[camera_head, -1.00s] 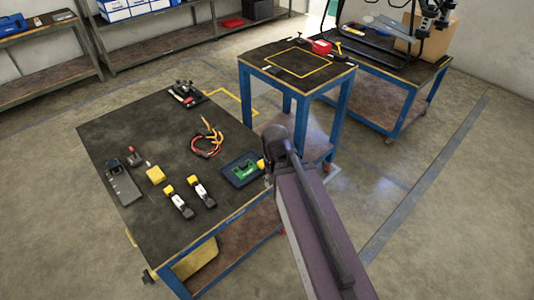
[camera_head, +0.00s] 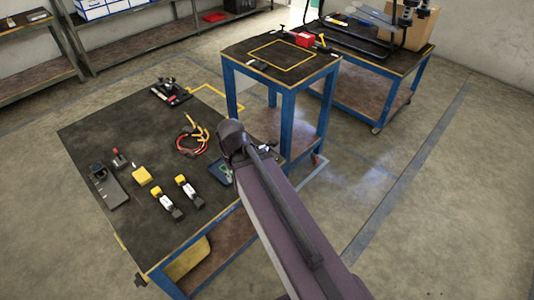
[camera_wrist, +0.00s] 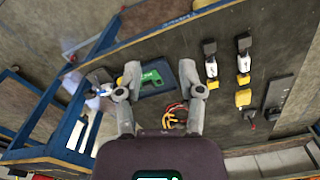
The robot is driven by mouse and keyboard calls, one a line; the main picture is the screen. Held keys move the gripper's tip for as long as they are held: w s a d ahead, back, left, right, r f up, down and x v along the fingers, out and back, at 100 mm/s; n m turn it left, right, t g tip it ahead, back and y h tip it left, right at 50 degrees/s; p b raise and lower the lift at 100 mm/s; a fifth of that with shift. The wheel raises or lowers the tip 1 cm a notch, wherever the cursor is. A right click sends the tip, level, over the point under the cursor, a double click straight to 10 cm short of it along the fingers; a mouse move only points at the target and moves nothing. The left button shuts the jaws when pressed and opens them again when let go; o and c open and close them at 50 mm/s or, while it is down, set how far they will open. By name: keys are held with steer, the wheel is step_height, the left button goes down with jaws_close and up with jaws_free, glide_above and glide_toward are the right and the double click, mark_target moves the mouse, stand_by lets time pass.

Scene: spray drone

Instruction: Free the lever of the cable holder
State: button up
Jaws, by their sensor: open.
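My gripper (camera_wrist: 159,72) is open and empty in the wrist view, its two fingers spread above the dark work table (camera_head: 95,135). In the head view my arm hides it. A small black base with a red-tipped upright (camera_head: 121,159) stands at the table's left side, beside a long dark plate with a raised block (camera_head: 108,186). The upright also shows at the right of the wrist view (camera_wrist: 250,115). A red, yellow and black cable bundle (camera_head: 192,137) lies mid-table. I cannot tell for certain which piece is the cable holder's lever.
A dark tray (camera_head: 215,169) is partly behind my arm; its green part (camera_wrist: 152,76) shows between my fingers. Two yellow-black-white connectors (camera_head: 188,190) and a yellow block (camera_head: 141,175) lie near the front. A black fixture (camera_head: 171,93) sits at the far end. A second table (camera_head: 240,50) stands behind.

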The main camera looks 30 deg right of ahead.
steer(key=w+d+f+n+b, duration=0.2)
steer(key=w+d+f+b, duration=0.3)
steer(key=w+d, duration=0.7)
steer(key=w+d+f+n+y+b, duration=0.1)
steer(key=w+d+f+n+b, duration=0.2)
steer(key=w+d, duration=0.9)
step_height(320, 180, down, 3)
steer(key=w+b, duration=0.1)
steer(key=b, duration=0.1)
steer(key=shift+w+d+r+g+y+b, duration=0.2)
steer(key=shift+w+d+g+y+b, duration=0.1)
steer(key=shift+w+g+b, duration=0.1)
steer(key=shift+f, duration=0.2)
steer(key=f+b, duration=0.4)
steer(key=a+f+b, duration=0.1)
steer(key=f+b, duration=0.3)
steer(key=b, duration=0.1)
steer(key=s+a+f+b, duration=0.1)
steer(key=f+b, duration=0.3)
steer(key=f, duration=0.1)
steer(key=shift+f, duration=0.1)
steer(key=shift+b, duration=0.3)
